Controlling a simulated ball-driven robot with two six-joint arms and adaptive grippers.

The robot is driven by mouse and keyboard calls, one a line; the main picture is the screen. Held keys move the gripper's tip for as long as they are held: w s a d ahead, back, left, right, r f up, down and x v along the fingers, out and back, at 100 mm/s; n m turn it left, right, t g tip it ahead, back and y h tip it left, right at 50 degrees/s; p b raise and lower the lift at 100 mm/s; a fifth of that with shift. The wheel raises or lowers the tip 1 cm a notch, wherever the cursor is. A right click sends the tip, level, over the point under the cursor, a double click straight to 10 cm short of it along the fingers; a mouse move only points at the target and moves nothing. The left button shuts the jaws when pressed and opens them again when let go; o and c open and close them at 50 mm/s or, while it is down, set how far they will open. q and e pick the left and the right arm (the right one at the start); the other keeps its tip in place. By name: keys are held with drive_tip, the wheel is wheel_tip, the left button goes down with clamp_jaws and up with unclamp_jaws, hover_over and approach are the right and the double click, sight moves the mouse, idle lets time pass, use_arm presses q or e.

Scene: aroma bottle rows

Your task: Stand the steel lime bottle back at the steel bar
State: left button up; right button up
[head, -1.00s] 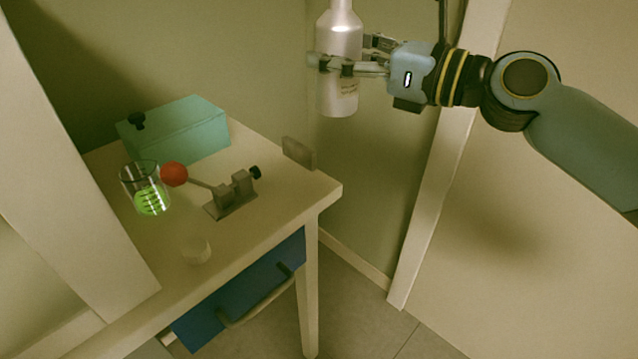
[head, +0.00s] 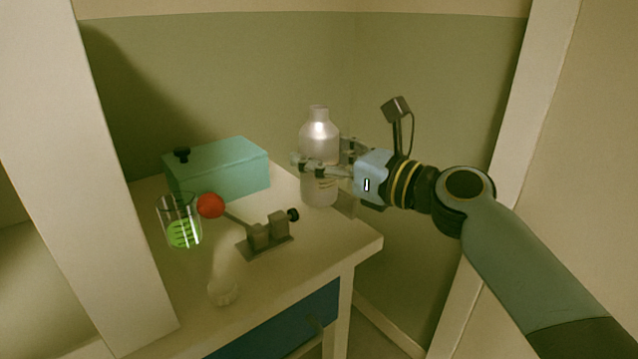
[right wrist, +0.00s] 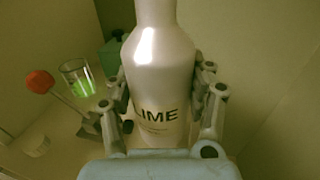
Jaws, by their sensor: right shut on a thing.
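The steel lime bottle (head: 319,140) is pale silver with a narrow neck and stands upright in the jaws of my right gripper (head: 322,166). In the right wrist view the bottle (right wrist: 160,75) shows the word LIME between both fingers. Its base is at the back right of the table, close beside the low grey steel bar (head: 346,203). The bottle hides part of the bar. I cannot tell whether the base touches the tabletop. My left gripper is not in view.
On the table (head: 300,265) are a teal box (head: 225,170), a glass beaker with green liquid (head: 183,232), a grey fixture (head: 266,238) with a red ball (head: 211,205), and a small pale object (head: 222,291). The table's front right is clear.

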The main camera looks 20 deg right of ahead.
sight(319, 179)
drive_tip(key=shift+f+b, duration=1.15)
drive_tip(key=shift+f, duration=1)
drive_tip(key=o, duration=1.4)
drive_tip(key=shift+o, duration=0.2)
